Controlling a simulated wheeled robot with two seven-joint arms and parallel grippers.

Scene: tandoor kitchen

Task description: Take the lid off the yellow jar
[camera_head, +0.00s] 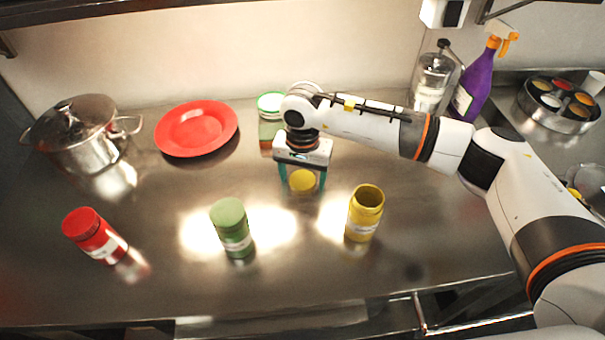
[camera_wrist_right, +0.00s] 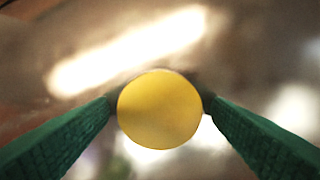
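The yellow jar (camera_head: 364,214) stands upright on the steel counter with its top open and no lid on it. My right gripper (camera_head: 302,184) is left of and a little behind the jar. It is shut on the round yellow lid (camera_head: 302,180). In the right wrist view the lid (camera_wrist_right: 160,110) sits between the two green fingers, with a blurred counter behind it. The lid is apart from the jar. My left gripper is not in view.
A green jar (camera_head: 232,228) and a red jar (camera_head: 95,236), both lidded, stand to the left. A purple spray bottle (camera_head: 476,80) stands back right. The front counter is clear.

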